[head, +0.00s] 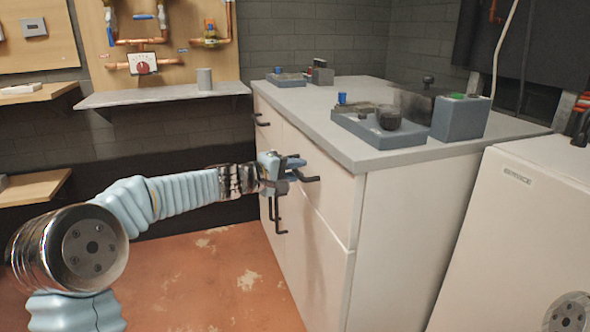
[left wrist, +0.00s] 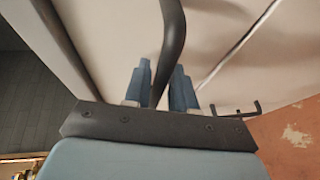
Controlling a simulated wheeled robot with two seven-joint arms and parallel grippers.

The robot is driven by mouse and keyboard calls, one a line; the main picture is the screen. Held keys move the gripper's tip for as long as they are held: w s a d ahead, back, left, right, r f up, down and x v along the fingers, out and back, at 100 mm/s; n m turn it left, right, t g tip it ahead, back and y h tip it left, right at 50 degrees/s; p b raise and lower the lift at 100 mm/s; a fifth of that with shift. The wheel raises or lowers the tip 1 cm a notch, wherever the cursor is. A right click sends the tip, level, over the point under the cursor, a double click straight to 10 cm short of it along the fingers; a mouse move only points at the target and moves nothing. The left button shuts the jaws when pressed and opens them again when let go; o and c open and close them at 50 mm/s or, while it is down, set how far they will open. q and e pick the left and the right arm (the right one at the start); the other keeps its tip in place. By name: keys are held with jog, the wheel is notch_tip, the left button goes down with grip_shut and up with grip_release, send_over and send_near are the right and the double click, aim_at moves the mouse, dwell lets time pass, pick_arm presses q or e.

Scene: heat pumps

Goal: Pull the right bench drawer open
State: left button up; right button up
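The white bench (head: 400,220) has a grey top. Its right drawer (head: 328,198) has a front that looks flush with the bench face. The drawer's black bar handle (head: 309,179) sticks out near its top, partly hidden by my left gripper (head: 290,166). In the left wrist view the dark handle (left wrist: 174,30) runs between the two blue-grey fingers of my left gripper (left wrist: 161,85). The fingers are close together with the bar filling most of the gap, so they look shut on it. My right gripper is not in view.
Another black handle (head: 261,121) is farther left, and lower door handles (head: 277,215) hang below my gripper. Blue-grey fixtures (head: 380,128) stand on the bench top. A white cabinet (head: 520,230) is close on the right. The reddish floor (head: 215,270) before the bench is clear.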

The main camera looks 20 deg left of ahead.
pick_arm(q)
grip_shut()
jog(key=shift+s+a+f, duration=0.1)
jog(key=shift+s+a, duration=0.05)
jog(key=shift+a, duration=0.1)
jog(key=s+a+b, duration=0.4)
jog(key=s+a, duration=0.5)
jog(key=a, duration=0.5)
jog(key=s+a+b, duration=0.3)
jog(key=s+a, duration=0.7)
jog(key=a, duration=0.4)
jog(key=shift+b, duration=0.4)
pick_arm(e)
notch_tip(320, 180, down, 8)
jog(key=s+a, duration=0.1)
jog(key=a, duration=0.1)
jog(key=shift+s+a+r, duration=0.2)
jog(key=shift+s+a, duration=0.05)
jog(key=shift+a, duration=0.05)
